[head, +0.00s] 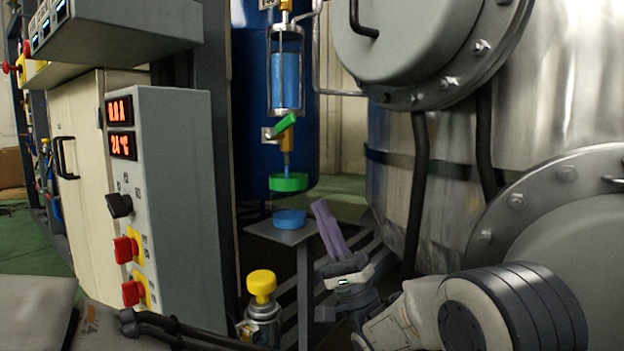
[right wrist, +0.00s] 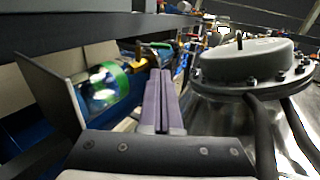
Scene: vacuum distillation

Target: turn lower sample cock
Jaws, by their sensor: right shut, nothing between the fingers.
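The lower sample cock (head: 287,139) is a brass valve below the sight glass, with a green lever (head: 284,124) lying slanted across it. A thin blue streak shows under its outlet. Below it, a clear sample jar with a green collar (head: 289,182) and blue liquid (head: 289,217) at its bottom stands on a small shelf. My right gripper (head: 322,207) is shut and empty, right of the jar and lower than the lever, apart from both. In the right wrist view its purple fingers (right wrist: 161,92) lie together, with the jar's green collar (right wrist: 105,83) to their left. My left gripper is out of view.
A caged sight glass (head: 286,78) with blue liquid hangs above the cock. The grey shelf (head: 262,229) holds the jar. A large steel vessel (head: 400,190) with black hoses stands right. A control box (head: 180,180) stands left, and a yellow-capped fitting (head: 262,284) is low in front.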

